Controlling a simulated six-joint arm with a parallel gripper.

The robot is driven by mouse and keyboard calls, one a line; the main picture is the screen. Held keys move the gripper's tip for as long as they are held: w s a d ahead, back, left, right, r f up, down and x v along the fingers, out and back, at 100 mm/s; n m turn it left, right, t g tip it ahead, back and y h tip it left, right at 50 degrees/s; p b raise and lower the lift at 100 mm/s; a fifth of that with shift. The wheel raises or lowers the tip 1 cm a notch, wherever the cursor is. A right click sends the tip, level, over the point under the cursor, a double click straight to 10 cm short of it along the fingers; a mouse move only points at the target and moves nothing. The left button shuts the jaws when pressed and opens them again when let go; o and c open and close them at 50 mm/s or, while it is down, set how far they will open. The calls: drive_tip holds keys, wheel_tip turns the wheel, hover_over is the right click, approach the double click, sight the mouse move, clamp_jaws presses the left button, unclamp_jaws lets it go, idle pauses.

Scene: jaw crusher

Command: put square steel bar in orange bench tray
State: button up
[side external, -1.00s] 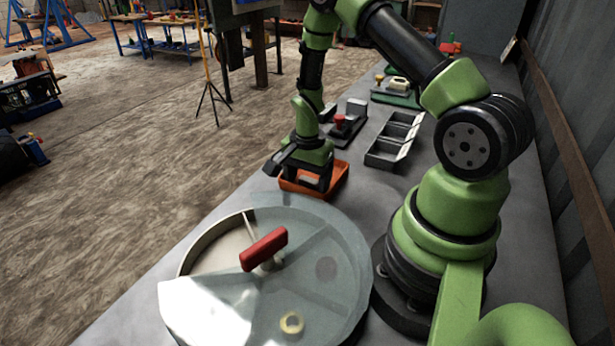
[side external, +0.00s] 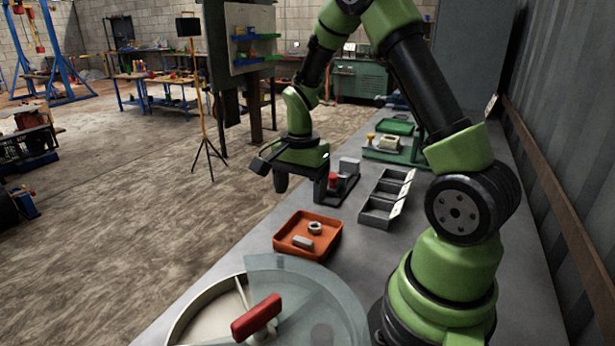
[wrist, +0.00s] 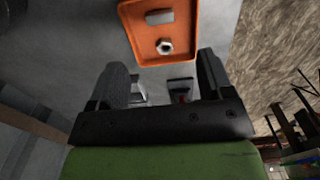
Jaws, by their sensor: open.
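The orange bench tray (side external: 282,247) sits on the grey bench, in front of and below my gripper in the side view. The square steel bar (side external: 303,242), a short pale block, lies in the tray beside a hex nut (side external: 315,228). In the wrist view the tray (wrist: 187,50) is at the top, with the bar (wrist: 159,17) and the nut (wrist: 164,46) inside it. My gripper (side external: 300,187) is raised above the bench, beyond the tray. Its jaws (wrist: 168,75) are apart and nothing is between them.
A round, partly clear-covered bin with a red handle (side external: 256,317) stands near the camera. A grey compartment tray (side external: 376,214) and a dark fixture with a red knob (side external: 333,181) stand beyond the orange tray. A green-based device (side external: 395,152) is farther back.

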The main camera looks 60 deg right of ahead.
drive_tip(key=s+a+r+n+t, duration=0.3)
drive_tip(key=a+r+n, duration=0.4)
drive_tip(key=r, duration=0.6)
drive_tip(key=s+a+r+n+t+y, duration=0.2)
drive_tip(key=s+a+r+n+t, duration=0.2)
drive_tip(key=s+a, duration=0.4)
drive_tip(key=shift+s+r+n, duration=0.45)
drive_tip(key=shift+s+n, duration=0.4)
drive_tip(key=shift+n, duration=0.55)
